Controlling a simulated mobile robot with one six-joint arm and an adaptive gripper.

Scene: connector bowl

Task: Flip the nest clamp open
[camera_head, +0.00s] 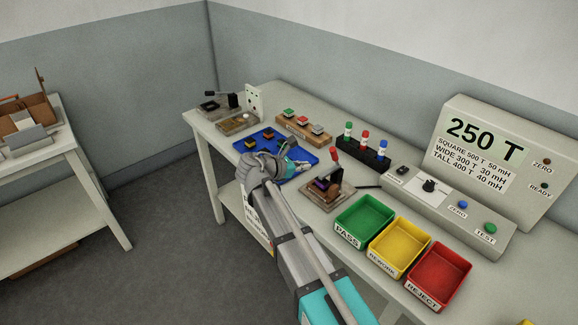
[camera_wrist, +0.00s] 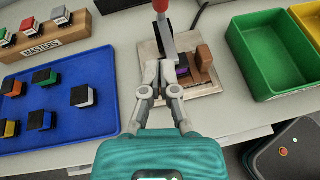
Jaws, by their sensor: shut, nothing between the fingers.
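The nest clamp (camera_head: 335,163) has a metal lever with a red knob and stands at the nest, right of the blue tray. In the wrist view, its lever (camera_wrist: 166,38) and red knob run toward the top edge. The nest base (camera_wrist: 148,48) is a pale plate with a brown block (camera_wrist: 204,58). A purple-and-dark part (camera_wrist: 183,70) sits in it, partly hidden by my fingers. My gripper (camera_wrist: 158,68) is shut and empty, its tips just in front of the lever's lower end. Whether they touch is unclear. In the head view, its tips are hard to make out.
The blue tray (camera_wrist: 62,125) with several small parts lies left of my gripper. Green (camera_head: 364,222), yellow (camera_head: 399,248) and red bins (camera_head: 438,277) stand to the right. A masters rack (camera_head: 304,131) and a test box (camera_head: 452,215) are behind.

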